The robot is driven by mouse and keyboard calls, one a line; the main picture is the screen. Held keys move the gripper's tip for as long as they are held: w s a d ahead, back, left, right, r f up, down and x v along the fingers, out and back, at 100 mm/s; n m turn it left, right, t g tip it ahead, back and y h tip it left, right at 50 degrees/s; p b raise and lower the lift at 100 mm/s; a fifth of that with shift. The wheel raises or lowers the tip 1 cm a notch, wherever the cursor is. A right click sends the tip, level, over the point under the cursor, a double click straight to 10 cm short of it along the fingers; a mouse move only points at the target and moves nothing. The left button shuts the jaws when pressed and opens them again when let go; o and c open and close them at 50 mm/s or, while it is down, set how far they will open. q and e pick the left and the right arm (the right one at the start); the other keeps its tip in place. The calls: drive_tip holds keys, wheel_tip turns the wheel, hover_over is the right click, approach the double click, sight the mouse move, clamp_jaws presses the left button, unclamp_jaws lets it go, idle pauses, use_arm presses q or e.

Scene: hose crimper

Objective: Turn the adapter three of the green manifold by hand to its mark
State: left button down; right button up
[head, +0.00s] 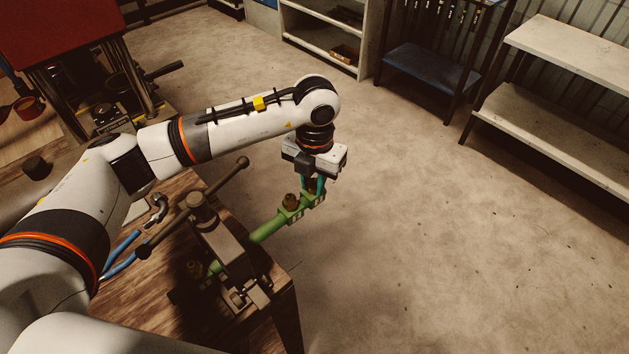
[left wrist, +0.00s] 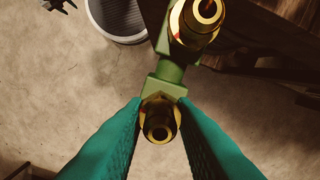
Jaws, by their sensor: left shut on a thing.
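The green manifold (head: 266,230) is clamped in a vise (head: 222,243) at the table corner, and its free end sticks out over the floor. A brass adapter (head: 291,201) stands on it partway along, and this or a similar one shows at the top of the left wrist view (left wrist: 198,18). My left gripper (head: 313,186) points down at the manifold's outer end. In the left wrist view its teal fingers are shut on the end brass adapter (left wrist: 159,126), one on each side. My right gripper is not in view.
The vise handle (head: 220,182) rises close to my left arm. Blue-handled pliers or a similar tool (head: 121,250) lie on the wooden table (head: 190,323). A grey bin (left wrist: 115,25) stands on the floor below. Shelves (head: 552,100) are at the back right; the floor between is clear.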

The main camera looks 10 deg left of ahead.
use_arm(q)
drive_tip(key=n, duration=0.4)
drive_tip(key=shift+n, duration=0.3)
drive_tip(key=n, duration=1.1)
drive_tip(key=c, duration=1.3)
unclamp_jaws()
drive_tip(key=shift+c, duration=0.2)
drive_tip(key=shift+w+r+p, duration=0.1)
drive_tip(key=shift+r+p, duration=1.5)
drive_tip(key=shift+r, duration=0.95)
